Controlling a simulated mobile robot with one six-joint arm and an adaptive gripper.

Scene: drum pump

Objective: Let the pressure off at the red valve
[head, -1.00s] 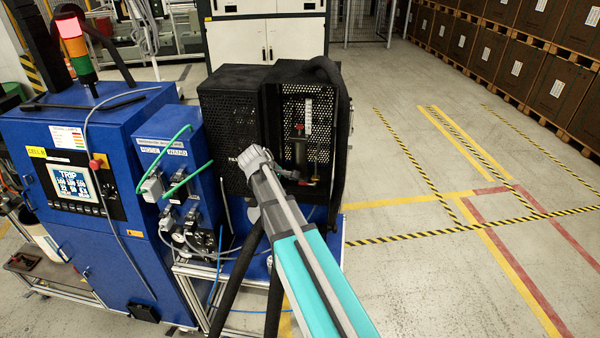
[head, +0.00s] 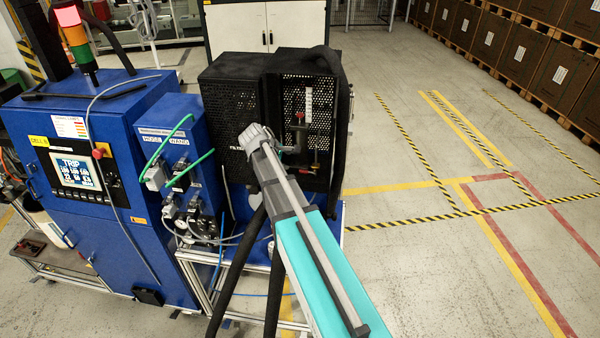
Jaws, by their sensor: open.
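A red valve handle (head: 299,116) shows inside the open front of the black perforated housing (head: 228,125), on top of an upright grey fitting. A second small red part (head: 316,166) sits lower and to the right in the same opening. I cannot tell from the picture which one is the pressure valve. My arm reaches up from the bottom, and its grey end overlaps the housing's front, left of the opening. My gripper's fingers cannot be made out; they are hidden beyond the arm's end. I see no contact with either red part.
A blue cabinet (head: 100,210) stands at the left, with a TRIP screen (head: 76,172) and a signal tower (head: 75,40) lit red. The marked floor at the right is clear.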

